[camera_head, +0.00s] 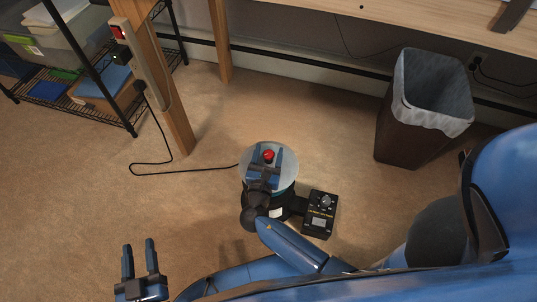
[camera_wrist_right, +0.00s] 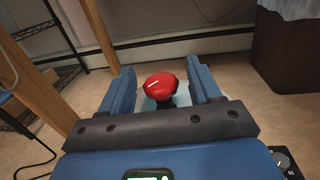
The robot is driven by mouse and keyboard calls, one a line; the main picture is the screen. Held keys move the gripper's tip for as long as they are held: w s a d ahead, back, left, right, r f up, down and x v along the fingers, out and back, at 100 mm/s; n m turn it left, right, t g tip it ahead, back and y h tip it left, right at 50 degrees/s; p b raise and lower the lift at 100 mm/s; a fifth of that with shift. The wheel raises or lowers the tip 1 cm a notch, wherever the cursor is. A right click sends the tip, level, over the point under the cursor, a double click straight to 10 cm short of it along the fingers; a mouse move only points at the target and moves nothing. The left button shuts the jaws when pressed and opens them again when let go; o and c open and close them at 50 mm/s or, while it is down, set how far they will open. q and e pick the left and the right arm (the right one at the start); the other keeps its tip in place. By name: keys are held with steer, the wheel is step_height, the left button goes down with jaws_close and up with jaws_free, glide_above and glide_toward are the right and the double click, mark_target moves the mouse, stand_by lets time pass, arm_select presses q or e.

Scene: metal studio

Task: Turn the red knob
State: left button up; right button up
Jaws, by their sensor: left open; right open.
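The red knob (camera_head: 268,156) sits on top of a round device with a pale disc-shaped top (camera_head: 287,168). My right gripper (camera_head: 265,160) is over the disc, with its two blue fingers spread on either side of the knob. In the right wrist view the red knob (camera_wrist_right: 166,86), with a white line on it, shows between the open fingers (camera_wrist_right: 165,85). Gaps show on both sides, so the fingers appear apart from it. My left gripper (camera_head: 139,262) is open and empty, low at the left over bare floor.
A black box with a dial (camera_head: 320,213) is beside the round device at its right. A black cord (camera_head: 180,171) runs left to a wooden post (camera_head: 165,100). A lined bin (camera_head: 395,130) stands at the right, and a wire shelf (camera_head: 110,110) at the upper left. Carpet around is clear.

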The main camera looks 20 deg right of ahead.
steer(key=c, duration=1)
steer(key=shift+w+a+r+m+g+h+p, duration=0.1)
steer(key=shift+r+m+g+h+p, duration=0.1)
steer(key=shift+m+g+h+p, duration=0.7)
steer(key=shift+m+h+p, duration=0.1)
steer(key=shift+h, duration=0.3)
steer(key=shift+f+m+g+h+p, duration=0.1)
steer(key=shift+m+g+h+p, duration=0.2)
steer(key=shift+m+g+h, duration=0.55)
steer(key=shift+f+m+g+h, duration=0.15)
steer(key=shift+m+g+h, duration=0.6)
steer(key=shift+g+h, duration=0.15)
steer(key=o, duration=1)
